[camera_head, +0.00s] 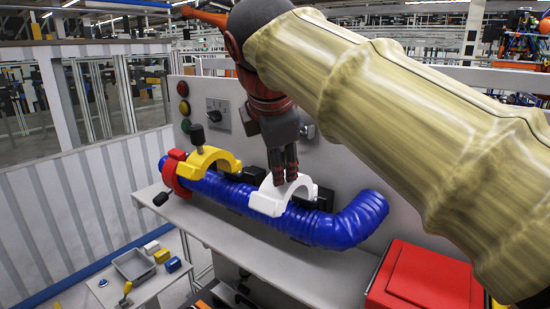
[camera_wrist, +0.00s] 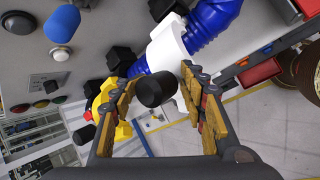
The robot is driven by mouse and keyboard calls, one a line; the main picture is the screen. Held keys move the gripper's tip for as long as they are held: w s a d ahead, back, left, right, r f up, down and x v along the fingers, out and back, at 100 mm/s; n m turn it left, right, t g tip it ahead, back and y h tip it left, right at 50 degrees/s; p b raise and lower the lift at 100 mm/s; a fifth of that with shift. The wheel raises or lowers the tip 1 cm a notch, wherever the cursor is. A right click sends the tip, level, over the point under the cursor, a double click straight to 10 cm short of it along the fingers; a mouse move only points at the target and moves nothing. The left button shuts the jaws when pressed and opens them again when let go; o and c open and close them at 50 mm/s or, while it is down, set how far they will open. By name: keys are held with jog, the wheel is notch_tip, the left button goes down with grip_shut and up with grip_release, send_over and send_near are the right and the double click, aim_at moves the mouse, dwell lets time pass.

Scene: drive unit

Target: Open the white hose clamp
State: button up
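The white hose clamp (camera_head: 268,201) sits around the blue ribbed hose (camera_head: 330,229), and its raised white arch shows just under my gripper (camera_head: 284,172). In the wrist view the white clamp (camera_wrist: 166,47) lies beyond my gripper (camera_wrist: 160,75). My fingers are open, one on each side of a black knob (camera_wrist: 154,91), with a visible gap at the right finger. The knob appears to belong to the white clamp, but its stem is hidden. In the head view my gripper hides this knob.
A yellow clamp (camera_head: 196,165) with a black knob (camera_head: 197,135) and a red clamp (camera_head: 170,178) are on the hose to the left. A panel with a switch (camera_head: 218,115) stands behind. A red box (camera_head: 425,280) is at the front right.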

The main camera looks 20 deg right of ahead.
jog(key=shift+w+d, duration=0.2)
jog(key=shift+d, duration=0.05)
jog(key=shift+s+a+r, duration=0.25)
jog(key=shift+s+r, duration=0.05)
jog(key=shift+r, duration=0.1)
jog(key=v, duration=1.1)
jog(key=shift+d, duration=0.1)
